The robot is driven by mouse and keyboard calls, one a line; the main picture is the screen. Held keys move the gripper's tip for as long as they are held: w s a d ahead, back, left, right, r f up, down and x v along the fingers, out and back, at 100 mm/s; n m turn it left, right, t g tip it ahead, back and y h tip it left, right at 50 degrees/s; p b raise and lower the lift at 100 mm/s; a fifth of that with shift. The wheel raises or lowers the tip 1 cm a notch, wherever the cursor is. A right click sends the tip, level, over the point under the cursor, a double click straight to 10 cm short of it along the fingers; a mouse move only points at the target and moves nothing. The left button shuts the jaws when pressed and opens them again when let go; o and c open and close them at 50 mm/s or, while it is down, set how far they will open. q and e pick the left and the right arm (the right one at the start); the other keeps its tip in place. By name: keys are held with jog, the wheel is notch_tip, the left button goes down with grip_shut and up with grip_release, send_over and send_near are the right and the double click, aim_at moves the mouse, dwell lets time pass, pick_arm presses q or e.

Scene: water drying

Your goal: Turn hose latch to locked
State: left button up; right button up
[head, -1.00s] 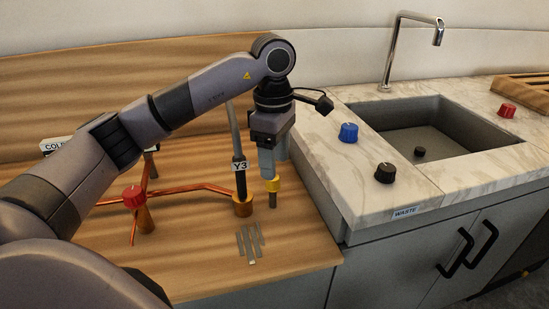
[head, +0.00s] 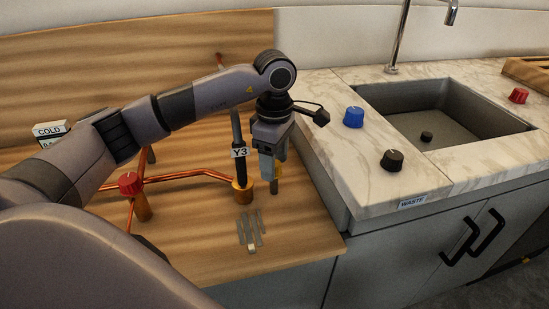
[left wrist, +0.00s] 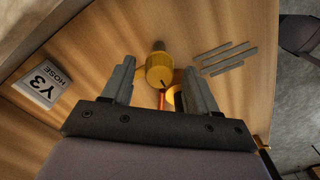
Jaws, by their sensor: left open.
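A yellow cylindrical fitting, which looks like the hose latch (left wrist: 160,72), stands between my open left fingers in the left wrist view, with a dark mark on its face. In the head view the latch (head: 277,186) is mostly hidden by my left gripper (head: 270,172), which points down over it. The fingers (left wrist: 157,84) are either side of it; contact cannot be told. The dark hose (head: 237,134) with a Y3 tag (head: 239,153) runs into a brass fitting (head: 242,193) just left of the gripper. My right gripper is out of view.
Copper pipes with a red knob (head: 130,183) lie to the left. Several grey strips (head: 249,229) lie on the wooden counter in front. At right, the marble counter holds a blue knob (head: 353,117), a black knob (head: 392,160) and a sink (head: 455,117).

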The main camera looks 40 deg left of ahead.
pick_arm(q)
jog(key=shift+c, duration=0.3)
jog(key=c, duration=1)
